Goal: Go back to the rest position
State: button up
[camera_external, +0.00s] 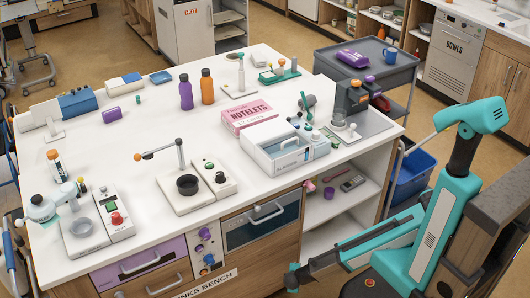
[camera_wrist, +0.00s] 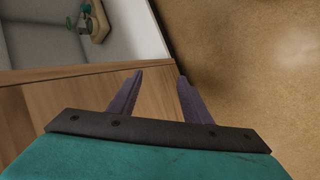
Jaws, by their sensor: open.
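My gripper (camera_wrist: 160,75) shows in the wrist view with its two dark purple fingers spread apart. Nothing is between the fingers. A wooden panel lies behind the left finger and the tan floor behind the right one; no contact with either can be made out. In the external view my teal and dark arm is at the lower right, beside the bench's right end. One link reaches left, low in front of the bench; I cannot clearly make out the fingers there.
The white bench (camera_external: 330,185) is crowded with bottles, boxes and devices. Its open shelf (camera_external: 325,212) faces my arm. A grey cart (camera_external: 390,75) and a blue bin (camera_external: 412,175) stand beyond its right end. Brown floor (camera_external: 440,100) shows between cart and back cabinets.

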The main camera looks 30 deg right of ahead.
jog(key=s+d+r+m+g+p, duration=0.2)
jog(key=d+m+g+p, duration=0.4)
jog(key=d, duration=1.5)
jog(key=s+d+r+m+g+y+p, duration=0.4)
jog(key=s+d+r+g+y+p, duration=0.1)
jog(key=s+d, duration=0.5)
jog(key=shift+d+r+y+p, duration=0.35)
jog(key=shift+d+r, duration=0.35)
jog(key=shift+d, duration=0.2)
jog(key=shift+w+a, duration=0.1)
jog(key=shift+w, duration=0.05)
